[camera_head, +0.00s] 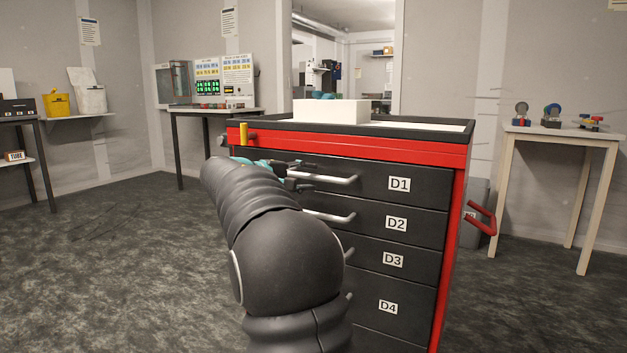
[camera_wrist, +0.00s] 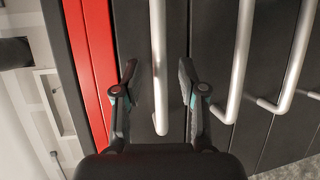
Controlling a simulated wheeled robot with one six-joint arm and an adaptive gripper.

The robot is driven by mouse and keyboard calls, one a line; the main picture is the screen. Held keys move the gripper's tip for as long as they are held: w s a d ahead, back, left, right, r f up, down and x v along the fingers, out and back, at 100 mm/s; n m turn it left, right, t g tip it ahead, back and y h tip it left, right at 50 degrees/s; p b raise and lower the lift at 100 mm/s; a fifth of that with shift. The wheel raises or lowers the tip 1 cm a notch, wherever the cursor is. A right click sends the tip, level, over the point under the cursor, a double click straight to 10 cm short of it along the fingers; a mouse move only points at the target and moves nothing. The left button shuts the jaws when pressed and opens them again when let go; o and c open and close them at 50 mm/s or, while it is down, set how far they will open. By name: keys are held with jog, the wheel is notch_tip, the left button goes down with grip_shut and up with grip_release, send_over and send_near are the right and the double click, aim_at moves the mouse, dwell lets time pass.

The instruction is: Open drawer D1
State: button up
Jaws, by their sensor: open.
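Drawer D1 (camera_head: 375,178) is the top black drawer of the red and black cabinet, with a white D1 label. Its front looks flush with the drawers below. Its silver bar handle (camera_head: 325,179) shows partly in the head view, its left part hidden by my gripper (camera_head: 290,172). In the wrist view, the D1 handle (camera_wrist: 158,60) runs between the two fingers of my gripper (camera_wrist: 157,78), near the handle's end. The fingers are open, one on each side of the bar, with a visible gap to both.
Drawers D2 (camera_head: 408,222), D3 (camera_head: 408,260) and D4 (camera_head: 405,305) lie below with similar handles; the D2 handle (camera_wrist: 240,65) is close beside my right finger. A white box (camera_head: 330,111) sits on the cabinet top. A side table (camera_head: 560,135) stands right. Floor left is clear.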

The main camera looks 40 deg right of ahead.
jog(key=shift+d+f, duration=0.25)
jog(key=shift+d, duration=1)
jog(key=shift+c, duration=0.2)
grip_shut()
